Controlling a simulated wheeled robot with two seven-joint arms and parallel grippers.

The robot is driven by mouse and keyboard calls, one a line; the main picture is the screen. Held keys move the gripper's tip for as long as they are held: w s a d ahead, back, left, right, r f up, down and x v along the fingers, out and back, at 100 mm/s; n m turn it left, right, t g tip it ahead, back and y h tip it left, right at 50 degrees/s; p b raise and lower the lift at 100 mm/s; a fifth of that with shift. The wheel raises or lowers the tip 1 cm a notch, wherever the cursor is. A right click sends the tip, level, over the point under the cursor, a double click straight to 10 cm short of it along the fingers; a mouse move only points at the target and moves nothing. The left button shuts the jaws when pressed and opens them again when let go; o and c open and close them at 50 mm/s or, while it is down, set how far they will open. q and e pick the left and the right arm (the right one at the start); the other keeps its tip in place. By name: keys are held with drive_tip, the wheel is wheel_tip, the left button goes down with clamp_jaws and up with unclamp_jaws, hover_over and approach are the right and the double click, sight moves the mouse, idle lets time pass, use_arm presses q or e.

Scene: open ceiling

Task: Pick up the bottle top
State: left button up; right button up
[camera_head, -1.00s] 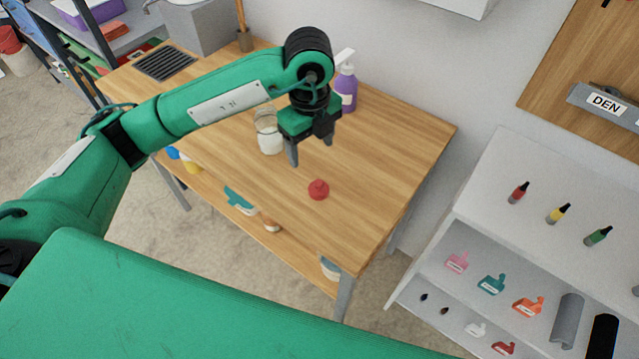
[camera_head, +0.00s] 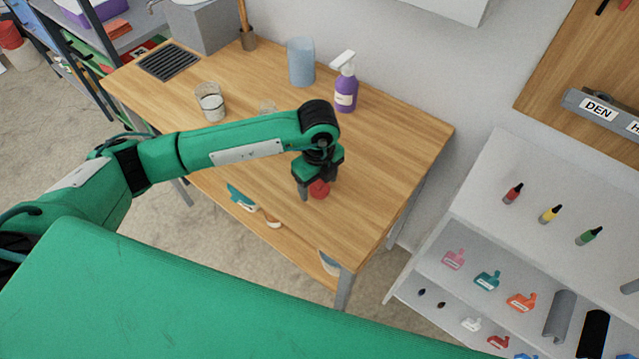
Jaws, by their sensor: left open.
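The red bottle top (camera_head: 320,190) sits on the wooden table (camera_head: 372,165), toward its front right part. My left gripper (camera_head: 312,190) points down right at the bottle top, its fingers open. One finger shows just left of the top; the gripper body covers the top's upper part. I cannot tell whether the fingers touch it or how far around it they reach. My right gripper is not in view.
White shelves (camera_head: 480,195) stand to the right.

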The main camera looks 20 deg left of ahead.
use_arm(q)
drive_tip(key=c, duration=1)
drive_tip(key=shift+r, duration=0.1)
drive_tip(key=shift+c, duration=0.2)
